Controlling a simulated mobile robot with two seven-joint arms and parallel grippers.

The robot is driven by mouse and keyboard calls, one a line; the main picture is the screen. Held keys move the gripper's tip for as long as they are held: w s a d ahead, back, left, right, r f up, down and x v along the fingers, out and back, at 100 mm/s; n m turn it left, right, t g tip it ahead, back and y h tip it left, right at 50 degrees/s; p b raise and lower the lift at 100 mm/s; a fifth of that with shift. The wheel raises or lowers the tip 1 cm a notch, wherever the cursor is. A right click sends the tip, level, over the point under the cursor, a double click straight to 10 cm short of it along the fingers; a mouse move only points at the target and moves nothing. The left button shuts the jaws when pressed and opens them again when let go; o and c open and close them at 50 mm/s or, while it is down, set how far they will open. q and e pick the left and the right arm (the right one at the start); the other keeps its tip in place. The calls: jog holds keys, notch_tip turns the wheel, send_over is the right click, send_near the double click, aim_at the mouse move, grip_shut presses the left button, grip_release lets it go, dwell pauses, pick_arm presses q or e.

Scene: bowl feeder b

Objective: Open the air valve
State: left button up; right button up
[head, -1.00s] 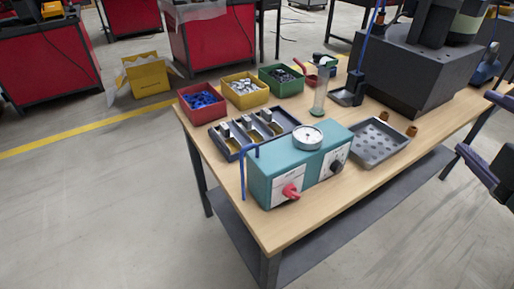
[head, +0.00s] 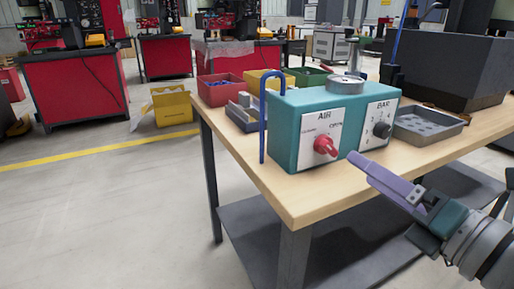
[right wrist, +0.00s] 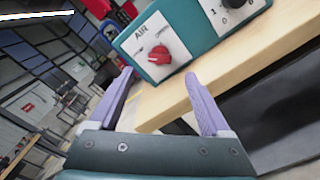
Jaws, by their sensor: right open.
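The teal valve box (head: 290,110) stands at the near corner of the wooden table. On its front, the red air valve knob (head: 325,146) sits on a white plate marked AIR; a black knob (head: 381,130) sits on the plate marked BAR. My right gripper (head: 366,170) is in front of the box, below and right of the red knob, and apart from it. In the right wrist view the two purple fingers (right wrist: 163,98) are spread and empty, with the red knob (right wrist: 159,55) beyond and between them. My left gripper is not in view.
A blue hose (head: 264,120) arches at the box's left side. Red (head: 222,90), yellow and green bins stand behind.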

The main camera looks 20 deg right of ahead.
aim_at(334, 149)
jog(key=w, duration=0.8)
jog(key=shift+a+b, duration=0.25)
jog(key=shift+b, duration=0.1)
jog(key=shift+c, duration=0.4)
grip_shut()
